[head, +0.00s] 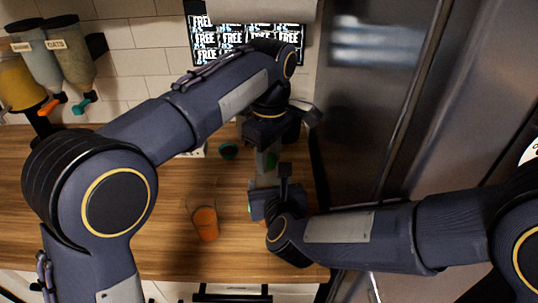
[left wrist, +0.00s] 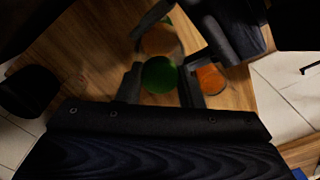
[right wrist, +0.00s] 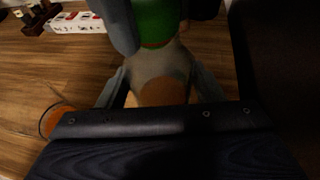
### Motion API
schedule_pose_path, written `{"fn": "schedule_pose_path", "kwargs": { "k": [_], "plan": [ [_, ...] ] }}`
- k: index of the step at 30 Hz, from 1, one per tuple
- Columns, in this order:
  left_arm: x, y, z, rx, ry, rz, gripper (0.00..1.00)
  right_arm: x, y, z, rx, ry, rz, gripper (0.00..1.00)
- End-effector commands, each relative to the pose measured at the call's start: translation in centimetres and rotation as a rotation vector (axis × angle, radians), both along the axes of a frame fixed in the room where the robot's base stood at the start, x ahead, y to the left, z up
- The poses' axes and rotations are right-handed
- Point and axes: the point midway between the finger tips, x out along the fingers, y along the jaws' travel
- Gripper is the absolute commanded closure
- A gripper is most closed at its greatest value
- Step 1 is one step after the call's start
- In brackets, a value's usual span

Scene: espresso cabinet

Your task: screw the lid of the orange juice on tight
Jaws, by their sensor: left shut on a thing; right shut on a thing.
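The orange juice bottle (right wrist: 170,62) is clear, with orange juice low inside, and stands upright on the wooden counter. Its green lid (left wrist: 160,75) sits at the bottle's mouth; I cannot tell how tight it is. My left gripper (left wrist: 160,84) comes from above and is shut on the lid, one finger on each side. My right gripper (right wrist: 163,90) is shut around the bottle's body, below the left fingers. In the head view the left gripper (head: 267,158) and right gripper (head: 268,190) hide most of the bottle.
A glass of orange juice (head: 206,222) stands on the counter (head: 165,200) left of the bottle. Dispensers (head: 68,55) hang at the left. A steel fridge (head: 375,100) is close at the right.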

Motion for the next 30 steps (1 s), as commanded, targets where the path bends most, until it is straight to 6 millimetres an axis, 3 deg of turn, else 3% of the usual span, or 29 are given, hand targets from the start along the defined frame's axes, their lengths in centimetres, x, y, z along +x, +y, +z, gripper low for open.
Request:
{"fn": "schedule_pose_path", "kwargs": {
  "k": [30],
  "plan": [
    [-0.19,-0.11,0.75,-0.014,-0.014,-0.001,0.88,0.05,-0.09,-0.01,-0.001,0.001,-0.003,0.8]
  ]
}}
